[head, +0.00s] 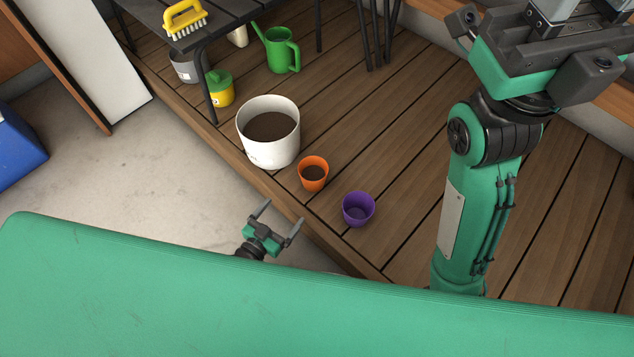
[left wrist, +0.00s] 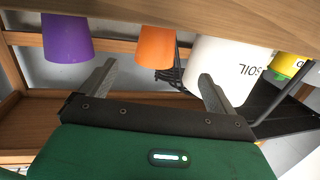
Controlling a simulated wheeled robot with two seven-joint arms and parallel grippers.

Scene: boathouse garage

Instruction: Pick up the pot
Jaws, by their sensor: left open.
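A small orange pot (head: 313,174) with dark soil in it stands upright on the wooden deck near its front edge. A purple pot (head: 358,210), seemingly empty, stands to its right. My left gripper (head: 282,214) is open and empty, off the deck's edge on the near side of the orange pot and apart from it. In the left wrist view, which is upside down, the orange pot (left wrist: 156,48) shows beyond and between the open fingers (left wrist: 157,74). The purple pot (left wrist: 67,40) is to its left there. My right gripper body (head: 545,60) is at the top right, its fingertips cut off.
A large white soil bucket (head: 270,151) stands just left of the orange pot. A yellow-and-green container (head: 220,89), a grey pot (head: 185,67) and a green watering can (head: 280,50) are near a dark table (head: 225,18) holding a yellow brush (head: 185,20). Deck right of the pots is clear.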

